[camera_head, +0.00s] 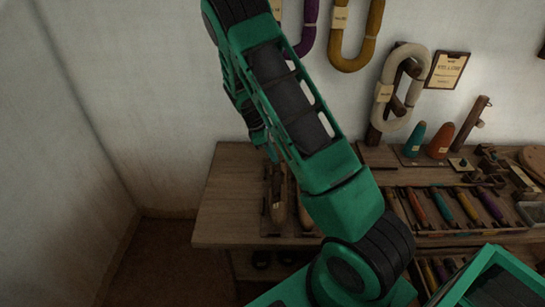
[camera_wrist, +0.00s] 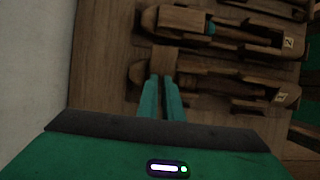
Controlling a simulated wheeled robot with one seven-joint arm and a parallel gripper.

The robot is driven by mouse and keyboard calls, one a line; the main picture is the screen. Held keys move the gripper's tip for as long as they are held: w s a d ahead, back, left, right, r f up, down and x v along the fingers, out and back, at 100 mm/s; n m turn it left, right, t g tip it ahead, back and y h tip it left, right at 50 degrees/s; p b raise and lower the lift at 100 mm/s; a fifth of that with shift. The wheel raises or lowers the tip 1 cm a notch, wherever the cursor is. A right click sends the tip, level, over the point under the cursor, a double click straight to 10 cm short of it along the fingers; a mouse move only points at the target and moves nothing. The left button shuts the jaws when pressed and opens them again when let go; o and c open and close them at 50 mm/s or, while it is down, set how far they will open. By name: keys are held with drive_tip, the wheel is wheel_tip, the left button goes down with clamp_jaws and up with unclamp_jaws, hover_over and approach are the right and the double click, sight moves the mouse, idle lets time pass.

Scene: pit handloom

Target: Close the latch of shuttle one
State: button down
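Two wooden shuttles lie side by side in the wrist view. The farther shuttle (camera_wrist: 225,38) has a tag that seems to read 2. The nearer shuttle (camera_wrist: 215,83) has a tag (camera_wrist: 281,97) whose number is too blurred to read. My gripper (camera_wrist: 162,80) has its narrow green fingers close together over the left part of the nearer shuttle. A small wooden block (camera_wrist: 165,60) shows just beyond the fingertips; I cannot tell whether it is the latch or whether they touch it.
The wooden table (camera_head: 228,190) has bare room at its left end. A tray of coloured shuttles (camera_head: 455,207) and cones of thread (camera_head: 413,139) are to the right. Yarn hanks (camera_head: 402,85) hang on the wall behind. A pale wall (camera_wrist: 30,60) is at the left.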

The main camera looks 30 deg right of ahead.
idle(0.3)
drive_tip(key=m, duration=0.8)
drive_tip(key=shift+h, duration=0.3)
drive_tip(key=m, duration=0.5)
drive_tip(key=shift+a, duration=0.1)
drive_tip(key=shift+m, duration=2.3)
drive_tip(key=c, duration=2.2)
unclamp_jaws()
